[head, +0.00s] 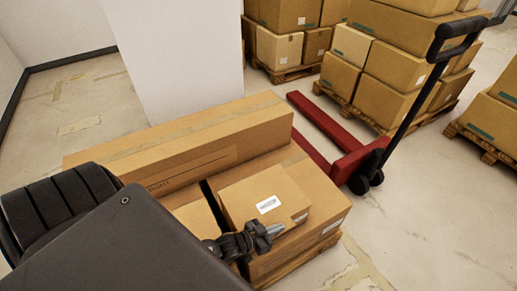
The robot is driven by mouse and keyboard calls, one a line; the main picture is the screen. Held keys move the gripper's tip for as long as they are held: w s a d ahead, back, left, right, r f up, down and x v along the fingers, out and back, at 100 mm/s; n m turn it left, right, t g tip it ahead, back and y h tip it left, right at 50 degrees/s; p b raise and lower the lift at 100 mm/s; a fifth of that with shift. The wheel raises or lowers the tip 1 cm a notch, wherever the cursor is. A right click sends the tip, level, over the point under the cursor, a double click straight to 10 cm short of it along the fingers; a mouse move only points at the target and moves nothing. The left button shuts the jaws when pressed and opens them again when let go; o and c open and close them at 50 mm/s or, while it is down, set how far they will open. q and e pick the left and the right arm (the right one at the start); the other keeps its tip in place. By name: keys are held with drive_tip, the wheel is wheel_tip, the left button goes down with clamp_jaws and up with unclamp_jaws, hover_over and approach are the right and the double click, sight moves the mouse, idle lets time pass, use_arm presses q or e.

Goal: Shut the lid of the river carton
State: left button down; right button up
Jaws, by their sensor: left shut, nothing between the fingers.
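Several brown cartons sit together on a low pallet in front of me. A long taped carton (200,133) lies at the back, with small print on its side that I cannot read. A smaller carton (262,191) with a white label looks closed and rests on a larger carton (318,186). I cannot tell which one is the river carton, and no raised lid is clear. My right gripper is out of view.
A red pallet jack (345,160) with a black handle (410,100) stands behind the cartons to the right. Stacked cartons (395,68) on pallets fill the back right. A white pillar (175,60) rises behind. Floor (430,215) is clear at right.

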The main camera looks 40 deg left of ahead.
use_arm(q)
wheel_tip(320, 180, up, 4)
drive_tip(key=p, duration=0.3)
drive_tip(key=b+v, duration=0.1)
drive_tip(key=v, duration=0.8)
drive_tip(key=shift+s+b, duration=0.35)
drive_tip(key=shift+s, duration=0.1)
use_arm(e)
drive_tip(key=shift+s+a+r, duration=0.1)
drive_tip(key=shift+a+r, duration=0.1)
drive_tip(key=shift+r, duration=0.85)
use_arm(q)
drive_tip(key=shift+f, duration=0.15)
